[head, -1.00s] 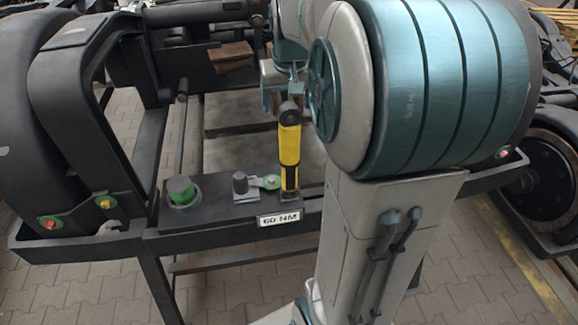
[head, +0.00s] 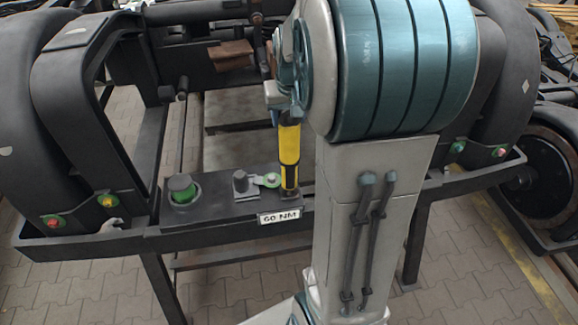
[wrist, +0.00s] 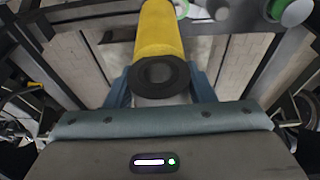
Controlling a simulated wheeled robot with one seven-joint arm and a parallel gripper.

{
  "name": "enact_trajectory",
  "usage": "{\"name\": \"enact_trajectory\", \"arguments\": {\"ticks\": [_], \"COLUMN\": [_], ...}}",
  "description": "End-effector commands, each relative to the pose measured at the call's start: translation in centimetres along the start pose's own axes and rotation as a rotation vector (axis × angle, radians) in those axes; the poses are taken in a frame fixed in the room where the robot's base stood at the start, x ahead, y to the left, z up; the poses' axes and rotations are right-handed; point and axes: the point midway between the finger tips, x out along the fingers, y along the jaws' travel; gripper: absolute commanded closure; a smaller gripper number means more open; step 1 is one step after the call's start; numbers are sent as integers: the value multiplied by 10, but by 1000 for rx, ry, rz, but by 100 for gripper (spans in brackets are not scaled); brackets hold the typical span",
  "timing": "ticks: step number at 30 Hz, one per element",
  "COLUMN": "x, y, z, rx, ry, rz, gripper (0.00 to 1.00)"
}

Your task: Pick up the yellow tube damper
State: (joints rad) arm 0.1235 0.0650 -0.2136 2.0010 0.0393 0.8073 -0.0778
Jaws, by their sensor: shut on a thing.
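The yellow tube damper (head: 289,148) stands upright at the right end of a dark plate, just behind a "60 NM" label, in the head view. In the wrist view the damper (wrist: 160,45) shows its yellow body and dark round end. My gripper (head: 283,112) is at the damper's upper end, and its blue fingers (wrist: 158,92) lie on either side of it. The gripper is shut on the damper. The damper's top is partly hidden by my gripper in the head view. Its lower end looks still at the plate.
The dark plate (head: 222,208) also carries a green-ringed knob (head: 183,188) and a small dark post (head: 241,183) beside a green-ringed eye (head: 268,180). Large dark curved frames stand left (head: 85,140) and right. A brown block (head: 231,54) lies behind.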

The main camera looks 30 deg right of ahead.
Motion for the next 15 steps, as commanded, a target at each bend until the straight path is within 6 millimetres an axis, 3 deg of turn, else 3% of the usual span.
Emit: {"name": "enact_trajectory", "arguments": {"ticks": [15], "x": [-14], "y": [0], "z": [-5], "rx": [-1], "ry": [8], "rz": [0], "gripper": [100]}}
